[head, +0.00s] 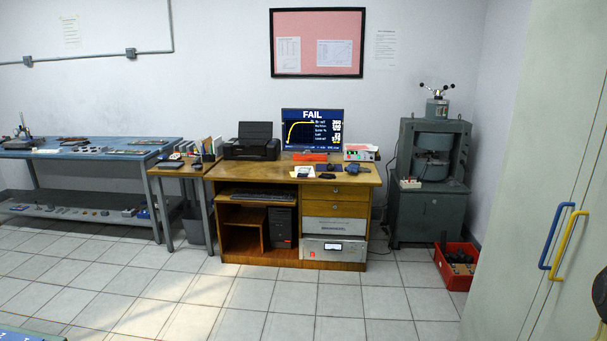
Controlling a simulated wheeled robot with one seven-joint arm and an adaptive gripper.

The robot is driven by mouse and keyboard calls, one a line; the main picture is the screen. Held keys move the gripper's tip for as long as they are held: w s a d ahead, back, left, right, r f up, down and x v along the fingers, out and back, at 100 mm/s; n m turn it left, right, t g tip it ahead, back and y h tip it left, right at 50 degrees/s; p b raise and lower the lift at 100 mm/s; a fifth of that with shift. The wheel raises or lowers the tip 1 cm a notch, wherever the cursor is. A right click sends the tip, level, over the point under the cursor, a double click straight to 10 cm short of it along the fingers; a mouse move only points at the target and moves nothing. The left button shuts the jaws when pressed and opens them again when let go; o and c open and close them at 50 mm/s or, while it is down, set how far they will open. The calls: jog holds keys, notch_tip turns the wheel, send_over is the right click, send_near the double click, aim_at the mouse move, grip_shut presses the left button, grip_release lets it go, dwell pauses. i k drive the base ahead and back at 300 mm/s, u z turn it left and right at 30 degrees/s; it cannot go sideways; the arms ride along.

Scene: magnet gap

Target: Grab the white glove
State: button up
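I cannot make out a white glove for certain. A small white item (304,172) lies on the wooden desk (350,177) in front of the monitor, too small to tell what it is. Another flat white item (47,151) lies on the blue-topped bench at the left, also unclear. A dark shape cut off at the right edge may be part of my arm. My gripper's fingers do not show.
The desk also bears a monitor (312,133) reading FAIL, a black printer (252,142) and a mouse. A blue bench (95,155) stands left, a grey machine (428,205) and red crate (456,281) right. A cabinet (545,130) fills the right side. The tiled floor in front is clear.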

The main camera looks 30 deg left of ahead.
aim_at(302, 172)
jog(key=u, duration=0.15)
jog(key=i, duration=0.3)
jog(key=u, duration=1)
jog(key=i, duration=1.55)
jog(key=u, duration=0.65)
jog(key=i, duration=1.95)
jog(key=z, duration=0.35)
